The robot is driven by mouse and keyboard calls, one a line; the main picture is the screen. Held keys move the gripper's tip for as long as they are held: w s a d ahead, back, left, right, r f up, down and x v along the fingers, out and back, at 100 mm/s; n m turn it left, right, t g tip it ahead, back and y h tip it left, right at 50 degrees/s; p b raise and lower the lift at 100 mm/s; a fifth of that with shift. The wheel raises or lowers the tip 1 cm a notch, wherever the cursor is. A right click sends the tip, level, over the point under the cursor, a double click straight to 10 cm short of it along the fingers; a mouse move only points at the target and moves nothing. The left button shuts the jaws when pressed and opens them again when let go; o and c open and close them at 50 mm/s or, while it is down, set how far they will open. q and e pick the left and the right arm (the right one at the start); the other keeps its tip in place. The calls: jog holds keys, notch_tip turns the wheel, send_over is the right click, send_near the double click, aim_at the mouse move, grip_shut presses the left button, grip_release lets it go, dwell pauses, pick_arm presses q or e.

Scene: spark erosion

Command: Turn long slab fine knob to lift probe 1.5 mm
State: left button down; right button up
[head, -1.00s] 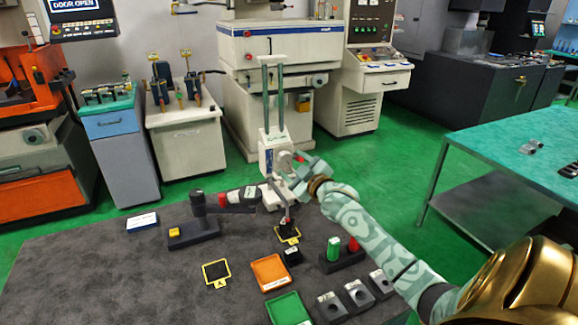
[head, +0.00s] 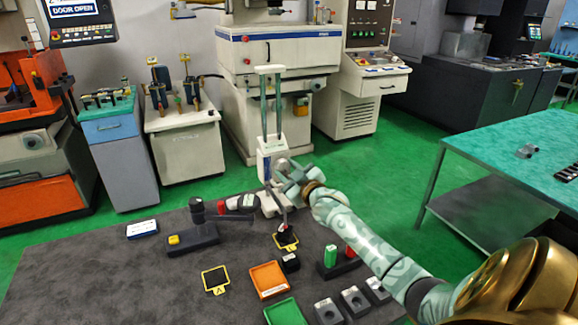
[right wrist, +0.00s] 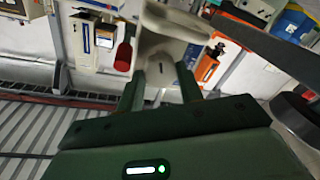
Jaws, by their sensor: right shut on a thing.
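A white measuring stand (head: 266,160) with two tall pale rods stands at the far edge of the dark grey table. A round light-grey knob (head: 283,166) is on its right side. My right gripper (head: 289,174) is at this knob and mostly covers it. In the right wrist view my fingers (right wrist: 160,92) are closed on a pale grey piece (right wrist: 160,70), which appears to be the knob. A thin probe (head: 285,222) hangs low at the stand, over a black pad with a yellow edge (head: 286,242). Tip contact cannot be told. My left gripper is not in view.
Orange (head: 269,279) and green (head: 286,312) trays, grey blocks (head: 355,300) and a green cylinder (head: 330,256) lie in front. The left front table is mostly clear.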

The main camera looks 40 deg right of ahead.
jog(key=o, duration=1)
jog(key=s, duration=0.2)
jog(key=s+a+p, duration=0.1)
jog(key=s, duration=0.4)
jog(key=shift+s+a+f, duration=0.15)
